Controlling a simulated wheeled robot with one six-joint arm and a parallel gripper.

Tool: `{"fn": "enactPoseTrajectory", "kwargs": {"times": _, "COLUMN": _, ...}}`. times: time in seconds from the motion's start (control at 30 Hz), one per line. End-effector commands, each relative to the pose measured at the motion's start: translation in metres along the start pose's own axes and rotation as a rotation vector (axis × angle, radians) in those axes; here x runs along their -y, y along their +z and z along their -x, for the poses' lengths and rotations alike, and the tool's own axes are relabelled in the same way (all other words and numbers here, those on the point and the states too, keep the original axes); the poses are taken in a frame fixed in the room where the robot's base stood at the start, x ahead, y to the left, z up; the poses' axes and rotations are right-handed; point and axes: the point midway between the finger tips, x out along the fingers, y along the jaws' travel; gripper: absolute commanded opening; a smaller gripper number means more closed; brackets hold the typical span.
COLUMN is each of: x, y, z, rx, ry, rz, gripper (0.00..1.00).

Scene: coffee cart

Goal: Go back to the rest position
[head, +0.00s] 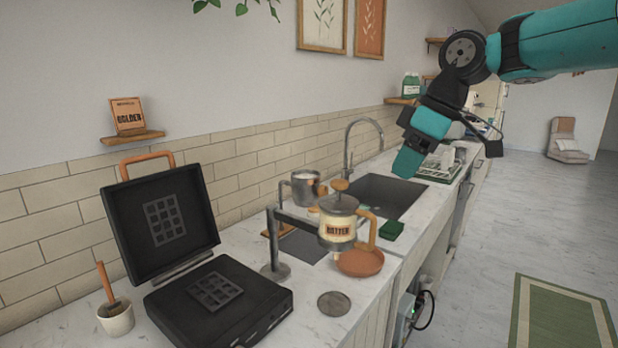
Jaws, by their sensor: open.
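My gripper (416,150) hangs at the upper right of the head view, above the sink side of the counter (105,334). It is open, and I see nothing held in it. The arm reaches in from the right edge. The gripper is apart from the counter and everything on it. Its far finger is partly hidden by its own body.
An open black waffle iron (250,318) stands at the front left. Behind are a sink (385,194), faucet (350,140) and dish rack (440,166).

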Motion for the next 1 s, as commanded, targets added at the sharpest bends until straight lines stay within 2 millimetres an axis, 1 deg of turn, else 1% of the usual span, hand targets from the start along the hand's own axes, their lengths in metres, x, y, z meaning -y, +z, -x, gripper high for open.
{"fn": "enactPoseTrajectory", "kwargs": {"times": 0.03, "x": 0.025, "y": 0.0, "z": -0.004, "rx": -0.001, "ry": -0.019, "rz": -0.024, "gripper": 0.4}}
{"fn": "enactPoseTrajectory", "kwargs": {"times": 0.07, "x": 0.041, "y": 0.003, "z": -0.008, "rx": 0.001, "ry": -0.032, "rz": -0.046, "gripper": 0.4}}
{"fn": "enactPoseTrajectory", "kwargs": {"times": 0.1, "x": 0.063, "y": 0.007, "z": -0.013, "rx": 0.003, "ry": -0.049, "rz": -0.079, "gripper": 0.4}}
{"fn": "enactPoseTrajectory", "kwargs": {"times": 0.17, "x": 0.099, "y": 0.017, "z": -0.023, "rx": 0.011, "ry": -0.072, "rz": -0.134, "gripper": 0.4}}
{"fn": "enactPoseTrajectory", "kwargs": {"times": 0.2, "x": 0.123, "y": 0.026, "z": -0.03, "rx": 0.019, "ry": -0.086, "rz": -0.171, "gripper": 0.4}}
{"fn": "enactPoseTrajectory", "kwargs": {"times": 0.27, "x": 0.156, "y": 0.043, "z": -0.04, "rx": 0.033, "ry": -0.102, "rz": -0.224, "gripper": 0.4}}
{"fn": "enactPoseTrajectory", "kwargs": {"times": 0.3, "x": 0.176, "y": 0.056, "z": -0.046, "rx": 0.045, "ry": -0.111, "rz": -0.257, "gripper": 0.4}}
{"fn": "enactPoseTrajectory", "kwargs": {"times": 0.4, "x": 0.218, "y": 0.088, "z": -0.061, "rx": 0.072, "ry": -0.124, "rz": -0.326, "gripper": 0.4}}
{"fn": "enactPoseTrajectory", "kwargs": {"times": 0.5, "x": 0.246, "y": 0.115, "z": -0.072, "rx": 0.097, "ry": -0.128, "rz": -0.375, "gripper": 0.4}}
{"fn": "enactPoseTrajectory", "kwargs": {"times": 0.6, "x": 0.26, "y": 0.132, "z": -0.078, "rx": 0.111, "ry": -0.128, "rz": -0.403, "gripper": 0.4}}
{"fn": "enactPoseTrajectory", "kwargs": {"times": 0.7, "x": 0.265, "y": 0.138, "z": -0.081, "rx": 0.118, "ry": -0.128, "rz": -0.414, "gripper": 0.4}}
{"fn": "enactPoseTrajectory", "kwargs": {"times": 1.0, "x": 0.265, "y": 0.139, "z": -0.081, "rx": 0.119, "ry": -0.129, "rz": -0.415, "gripper": 0.4}}
